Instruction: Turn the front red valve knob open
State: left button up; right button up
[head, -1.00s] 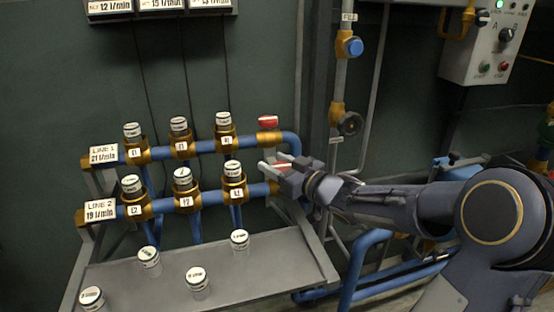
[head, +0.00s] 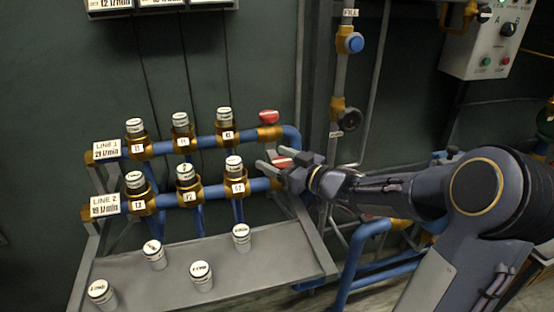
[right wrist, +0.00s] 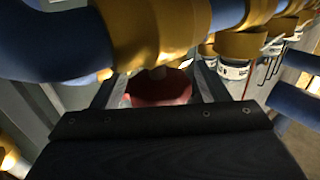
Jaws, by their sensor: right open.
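The front red valve knob (head: 283,162) sits at the right end of the lower blue pipe, the LINE 2 one. My right gripper (head: 270,161) reaches in from the right with its fingers around this knob. In the right wrist view the red knob (right wrist: 158,88) shows between the two open fingers, below a brass fitting (right wrist: 150,30). I cannot tell whether either finger touches it. The back red knob (head: 268,116) sits on the upper LINE 1 pipe, apart from the gripper. My left gripper is out of view.
Both blue pipes (head: 209,192) carry several white-capped brass valves. Loose white-capped cylinders (head: 202,275) stand on the grey shelf (head: 235,272) below. A grey vertical pipe with a blue knob (head: 354,42) and a black knob (head: 350,119) rises just behind my right arm.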

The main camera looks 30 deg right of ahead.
jog(key=p+v, duration=0.1)
jog(key=v, duration=0.6)
jog(key=shift+s+d, duration=0.15)
jog(key=shift+s, duration=0.2)
